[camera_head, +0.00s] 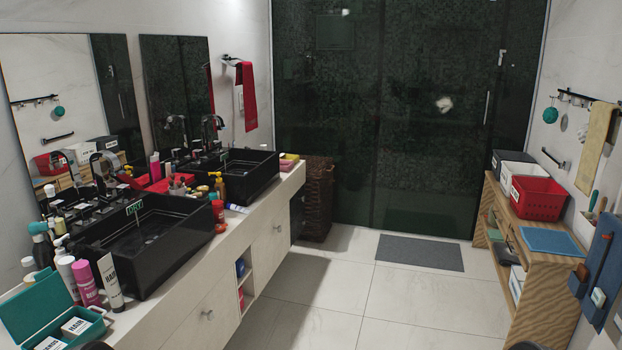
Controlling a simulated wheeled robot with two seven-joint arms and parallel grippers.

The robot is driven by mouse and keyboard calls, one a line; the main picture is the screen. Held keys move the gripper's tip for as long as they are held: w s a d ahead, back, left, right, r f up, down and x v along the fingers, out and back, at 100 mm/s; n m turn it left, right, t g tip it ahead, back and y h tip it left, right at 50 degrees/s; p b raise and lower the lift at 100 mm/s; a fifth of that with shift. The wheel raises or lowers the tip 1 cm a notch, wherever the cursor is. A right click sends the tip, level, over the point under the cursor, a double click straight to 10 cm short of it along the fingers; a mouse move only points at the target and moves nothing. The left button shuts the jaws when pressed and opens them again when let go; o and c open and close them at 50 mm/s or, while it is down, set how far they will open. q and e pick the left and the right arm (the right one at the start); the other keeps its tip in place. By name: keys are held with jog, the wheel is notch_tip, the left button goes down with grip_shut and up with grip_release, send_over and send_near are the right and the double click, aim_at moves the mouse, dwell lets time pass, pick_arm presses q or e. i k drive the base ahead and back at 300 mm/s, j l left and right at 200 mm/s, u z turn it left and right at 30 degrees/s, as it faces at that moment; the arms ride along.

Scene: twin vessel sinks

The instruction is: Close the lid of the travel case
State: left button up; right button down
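A teal travel case (93,332) sits on the counter at the bottom left corner. Its lid (38,298) stands open, tilted up at the back left of the case. White labelled boxes (75,326) show inside it. The picture's edge cuts off part of the case. Neither of my grippers can be made out; only small dark shapes show at the bottom edge, and I cannot tell what they are.
Bottles and a white tube (110,283) stand close behind the case. Two black vessel sinks (185,262) fill much of the counter (212,262). A wooden bench (548,262) with a red basket (538,198) stands at the right. The tiled floor between is clear apart from a grey mat (419,252).

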aim_at(25, 314)
jog(key=u, duration=1.55)
jog(key=i+l, duration=0.15)
jog(key=i, duration=0.2)
jog(key=i+l, duration=0.15)
jog(key=i, duration=0.25)
jog(key=i+l, duration=0.15)
jog(key=i, duration=0.2)
jog(key=u, duration=1.4)
